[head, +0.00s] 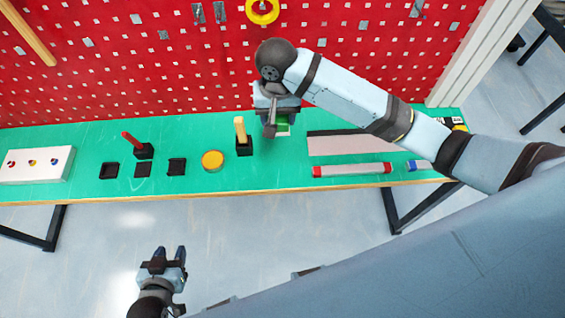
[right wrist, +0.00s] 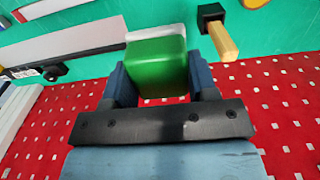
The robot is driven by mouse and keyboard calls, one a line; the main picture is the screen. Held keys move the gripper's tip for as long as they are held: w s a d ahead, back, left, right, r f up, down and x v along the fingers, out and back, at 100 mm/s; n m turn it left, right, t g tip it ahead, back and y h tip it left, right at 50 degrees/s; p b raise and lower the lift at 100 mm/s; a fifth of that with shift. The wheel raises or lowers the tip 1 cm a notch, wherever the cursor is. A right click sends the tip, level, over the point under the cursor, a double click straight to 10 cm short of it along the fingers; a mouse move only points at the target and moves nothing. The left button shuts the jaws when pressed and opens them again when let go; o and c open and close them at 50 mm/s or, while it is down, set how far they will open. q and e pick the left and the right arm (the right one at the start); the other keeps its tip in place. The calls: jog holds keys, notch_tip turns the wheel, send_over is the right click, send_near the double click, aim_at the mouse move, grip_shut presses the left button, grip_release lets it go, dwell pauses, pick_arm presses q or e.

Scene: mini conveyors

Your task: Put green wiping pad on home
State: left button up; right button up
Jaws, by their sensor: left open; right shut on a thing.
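My right gripper (head: 272,122) is over the back of the green table, shut on the green wiping pad (head: 283,129). In the right wrist view the pad (right wrist: 157,65) is a rounded green block between the two blue fingers, with a white strip along its far edge. I cannot tell whether that strip belongs to the pad or to the surface under it, nor whether the pad touches the table. The pad is partly hidden by the gripper in the head view. No spot clearly marked as home can be made out. My left gripper (head: 170,256) is open and empty, over the floor in front of the table.
A black holder (head: 244,148) with a wooden handle stands just left of the pad. A yellow round item (head: 212,160) and small black holders (head: 143,151) are further left. A pale conveyor strip (head: 350,145) and a grey bar (head: 352,170) lie to the right. A red pegboard (head: 180,80) rises behind.

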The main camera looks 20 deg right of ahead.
aim_at(279, 165)
notch_tip(279, 165, down, 20)
jog(key=shift+r, duration=0.25)
dwell(0.3)
jog(key=o, duration=0.8)
jog(key=shift+f, duration=0.15)
